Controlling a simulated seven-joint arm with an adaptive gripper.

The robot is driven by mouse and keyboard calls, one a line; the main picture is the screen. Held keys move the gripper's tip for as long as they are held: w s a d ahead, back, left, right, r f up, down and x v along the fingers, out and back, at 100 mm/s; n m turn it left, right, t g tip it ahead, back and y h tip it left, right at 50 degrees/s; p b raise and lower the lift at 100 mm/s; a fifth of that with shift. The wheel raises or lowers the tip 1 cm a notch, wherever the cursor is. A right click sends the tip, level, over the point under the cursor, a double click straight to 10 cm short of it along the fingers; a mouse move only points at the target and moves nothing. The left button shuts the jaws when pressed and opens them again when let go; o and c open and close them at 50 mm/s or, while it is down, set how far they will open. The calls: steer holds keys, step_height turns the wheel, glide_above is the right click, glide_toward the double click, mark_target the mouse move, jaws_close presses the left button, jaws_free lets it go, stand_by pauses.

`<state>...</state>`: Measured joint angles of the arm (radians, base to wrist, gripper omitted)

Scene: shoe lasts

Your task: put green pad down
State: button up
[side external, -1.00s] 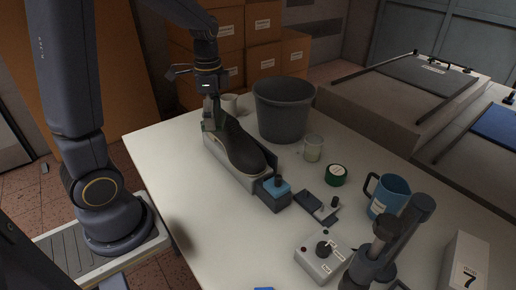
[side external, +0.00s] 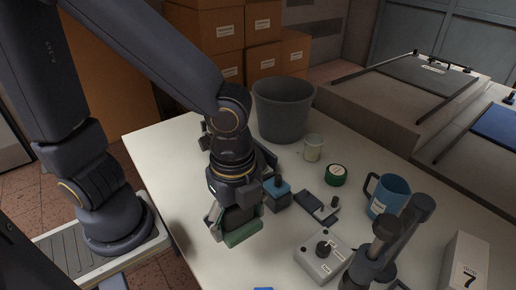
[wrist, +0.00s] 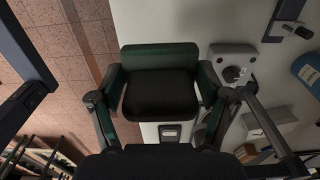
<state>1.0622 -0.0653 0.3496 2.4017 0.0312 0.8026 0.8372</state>
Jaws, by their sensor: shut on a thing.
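The green pad (side external: 243,234) is held in my gripper (side external: 235,217), low over the white table near its front left edge. I cannot tell whether the pad touches the table. In the wrist view the pad, with its green edge (wrist: 160,54) and a dark broad face, sits between the two fingers of my gripper (wrist: 160,86). My gripper is shut on it. The shoe last and most of its stand are hidden behind my arm in the side view.
A blue-topped block (side external: 277,194), a dark plate with a knob (side external: 317,206) and a white control box (side external: 322,258) lie to the right. Bare table (side external: 265,262) shows in front.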

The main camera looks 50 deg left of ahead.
mark_target(242, 268)
step_height(242, 268, down, 16)
steer(key=shift+r, duration=0.25)
steer(key=shift+f, duration=0.1)
steer(key=o, duration=1.1)
steer(key=shift+o, duration=0.2)
